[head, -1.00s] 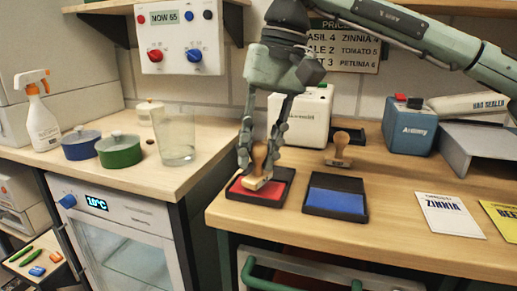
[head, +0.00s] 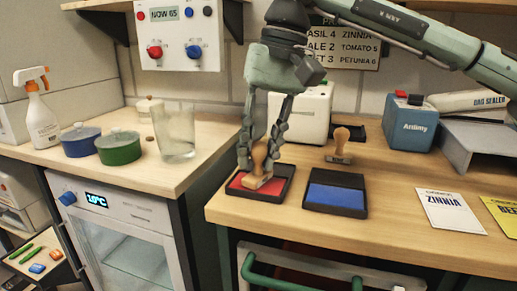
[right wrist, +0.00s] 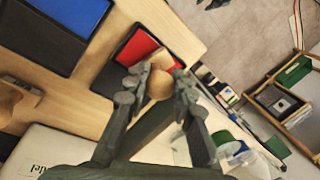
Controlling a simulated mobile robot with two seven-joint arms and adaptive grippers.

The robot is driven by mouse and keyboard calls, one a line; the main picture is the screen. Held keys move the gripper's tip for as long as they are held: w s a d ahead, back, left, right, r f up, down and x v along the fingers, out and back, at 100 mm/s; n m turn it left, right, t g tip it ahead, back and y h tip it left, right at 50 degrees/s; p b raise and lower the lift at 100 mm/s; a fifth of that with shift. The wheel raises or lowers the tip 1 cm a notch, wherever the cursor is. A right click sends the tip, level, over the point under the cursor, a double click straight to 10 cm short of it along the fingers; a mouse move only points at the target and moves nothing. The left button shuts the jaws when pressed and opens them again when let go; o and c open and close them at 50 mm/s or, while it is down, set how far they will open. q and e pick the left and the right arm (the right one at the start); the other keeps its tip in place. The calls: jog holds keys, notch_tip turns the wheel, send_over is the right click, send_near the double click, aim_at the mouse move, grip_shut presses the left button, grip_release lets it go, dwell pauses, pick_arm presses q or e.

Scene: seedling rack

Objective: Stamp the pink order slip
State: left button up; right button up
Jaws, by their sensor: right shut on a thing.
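My right gripper (head: 258,160) is shut on a wooden-handled stamp (head: 260,158), which stands about upright on the red ink pad (head: 286,186) in the head view. I cannot tell whether its base presses on the pad. In the right wrist view the stamp's round handle (right wrist: 160,84) is between the fingers, with the red pad (right wrist: 136,46) just beyond. A blue ink pad (head: 337,195) lies to the right. A second wooden stamp (head: 341,143) stands behind it. A white slip reading ZINNIA (head: 451,209) and a yellow slip (head: 503,212) lie at the right. No pink slip shows.
Behind the pads stand a white box (head: 306,113) and a blue box (head: 410,125), with a grey bag sealer (head: 477,140) at the right. On the left counter are a glass jar (head: 176,135), two lidded pots and a spray bottle (head: 41,118). A gap separates the counters.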

jog(key=p+v, duration=0.2)
jog(key=a+p+v, duration=0.1)
jog(key=p+v, duration=0.1)
jog(key=shift+r, duration=0.4)
jog(key=shift+a+p+v, duration=0.2)
jog(key=shift+p+v, duration=0.35)
jog(key=shift+v, duration=0.5)
jog(key=shift+s, duration=0.1)
